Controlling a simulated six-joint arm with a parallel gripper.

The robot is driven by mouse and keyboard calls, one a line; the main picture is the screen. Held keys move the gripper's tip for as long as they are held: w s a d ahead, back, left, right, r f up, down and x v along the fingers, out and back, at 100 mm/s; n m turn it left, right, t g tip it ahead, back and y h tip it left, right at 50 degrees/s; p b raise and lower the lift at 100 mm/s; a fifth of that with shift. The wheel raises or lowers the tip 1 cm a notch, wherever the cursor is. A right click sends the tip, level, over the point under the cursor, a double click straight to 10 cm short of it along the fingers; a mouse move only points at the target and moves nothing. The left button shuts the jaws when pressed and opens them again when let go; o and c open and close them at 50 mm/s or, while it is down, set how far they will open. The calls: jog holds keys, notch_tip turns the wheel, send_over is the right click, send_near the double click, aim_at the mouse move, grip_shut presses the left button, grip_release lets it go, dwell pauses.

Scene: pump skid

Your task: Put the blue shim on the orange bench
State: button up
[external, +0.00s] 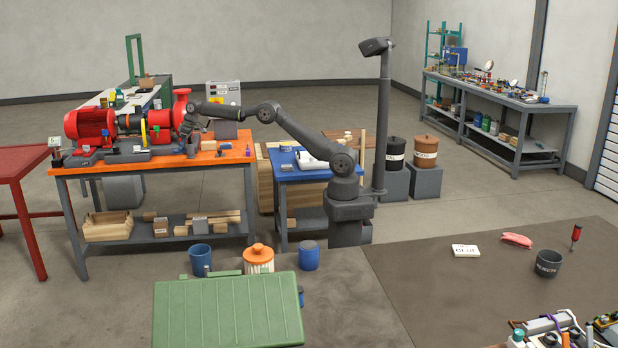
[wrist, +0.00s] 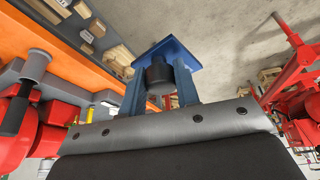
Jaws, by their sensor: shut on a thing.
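The orange bench (external: 210,161) stands at the left in the external view, and its orange top also runs along the left of the wrist view (wrist: 75,62). My gripper (wrist: 160,88) is shut on the blue shim (wrist: 172,52), a flat blue plate at the fingertips in the wrist view. A dark round part shows between the fingers, just under the plate. In the external view my gripper is at the red pump over the bench; its fingertips and the shim are too small or hidden to make out there.
The red pump and motor (external: 90,125) fill the left and middle of the orange bench. A red table (external: 22,162) is at the far left.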

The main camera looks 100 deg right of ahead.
jog(key=s+d+m+g+h, duration=0.25)
jog(key=s+d+m, duration=0.55)
jog(key=s+d, duration=3.15)
send_near(236, 153)
jog(key=shift+s+d+f+t, duration=0.15)
jog(key=shift+d+t, duration=0.1)
jog(key=shift+d, duration=0.2)
jog(key=shift+s+d+f+t, duration=0.1)
jog(key=shift+d+t, duration=0.1)
jog(key=shift+d, duration=0.25)
jog(key=shift+w+f, duration=0.25)
jog(key=shift+w, duration=0.2)
jog(key=shift+f, duration=1.95)
jog(key=shift+f, duration=0.15)
